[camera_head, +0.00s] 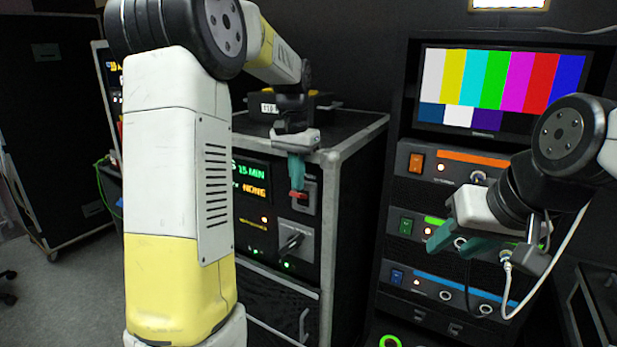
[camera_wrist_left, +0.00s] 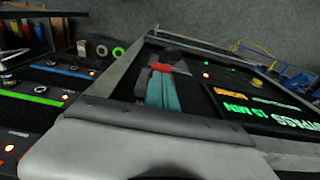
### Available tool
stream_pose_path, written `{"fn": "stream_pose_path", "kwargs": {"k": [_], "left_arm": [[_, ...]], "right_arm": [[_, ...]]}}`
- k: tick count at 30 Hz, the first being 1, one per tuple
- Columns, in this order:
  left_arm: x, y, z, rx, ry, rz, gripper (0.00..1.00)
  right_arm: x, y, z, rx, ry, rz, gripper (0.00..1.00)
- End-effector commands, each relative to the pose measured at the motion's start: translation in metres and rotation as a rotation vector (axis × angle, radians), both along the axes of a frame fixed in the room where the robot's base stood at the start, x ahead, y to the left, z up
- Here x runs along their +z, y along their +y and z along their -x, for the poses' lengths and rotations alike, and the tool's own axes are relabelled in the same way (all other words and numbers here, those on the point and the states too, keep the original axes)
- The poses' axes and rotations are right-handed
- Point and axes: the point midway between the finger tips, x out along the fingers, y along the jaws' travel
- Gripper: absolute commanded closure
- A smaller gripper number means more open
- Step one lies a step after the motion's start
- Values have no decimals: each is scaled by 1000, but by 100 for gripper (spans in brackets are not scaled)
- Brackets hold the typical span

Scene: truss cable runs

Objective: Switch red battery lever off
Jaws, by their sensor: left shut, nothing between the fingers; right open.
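The red battery lever (camera_head: 298,195) sits on a grey plate at the upper right of the black battery cabinet's front panel (camera_head: 272,225). It also shows in the left wrist view (camera_wrist_left: 172,68), just beyond my fingertips. My left gripper (camera_head: 297,178) is shut and empty, its teal fingers pointing down at the lever. The fingers are at or very near the lever; whether they touch it I cannot tell. The left wrist view shows the shut fingers (camera_wrist_left: 162,92) too. My right gripper (camera_head: 459,243) is open in front of the rack at the right.
The panel has a lit green and orange display (camera_head: 250,180) and a lower grey rotary switch (camera_head: 291,242). A rack at the right holds units with orange (camera_head: 416,163), green (camera_head: 406,226) and blue (camera_head: 397,277) switches. A color-bar monitor (camera_head: 500,90) stands above. A white cable (camera_head: 550,255) hangs near my right gripper.

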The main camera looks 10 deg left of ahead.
Motion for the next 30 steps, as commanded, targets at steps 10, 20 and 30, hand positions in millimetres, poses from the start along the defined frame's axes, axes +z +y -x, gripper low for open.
{"fn": "stream_pose_path", "kwargs": {"k": [10,20,30], "left_arm": [[-1,2,4,1,-50,18,100],[-3,3,7,0,-96,35,100],[-8,5,14,2,-195,72,100]], "right_arm": [[0,0,0,0,0,0,58],[0,0,0,0,0,0,58],[0,0,0,0,0,0,58]]}}
